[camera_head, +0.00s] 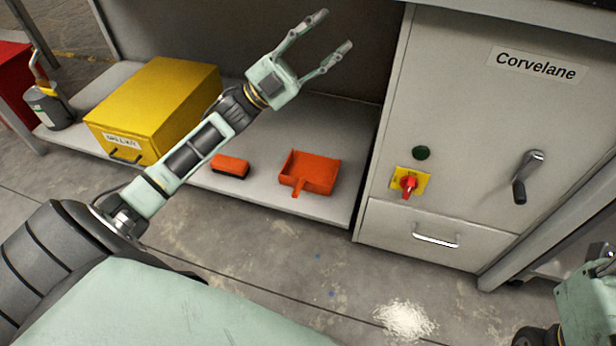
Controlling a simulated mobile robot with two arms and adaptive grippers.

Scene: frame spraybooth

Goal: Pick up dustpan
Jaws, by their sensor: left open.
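An orange-red dustpan (313,172) lies on the low grey shelf, its short handle pointing to the shelf's front edge. An orange brush (230,166) with dark bristles lies on the same shelf to its left. My left gripper (333,30) is open and empty, with its fingers spread. It appears above and behind the dustpan in the picture and does not touch it. My right arm shows only in part at the lower right edge, and its fingertips cannot be made out.
A yellow box (165,95) and a grey canister (48,108) stand farther left on the shelf (280,130). A grey cabinet (470,120) with a red switch, a crank handle and a drawer borders the shelf at right. A white pile (404,320) lies on the floor.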

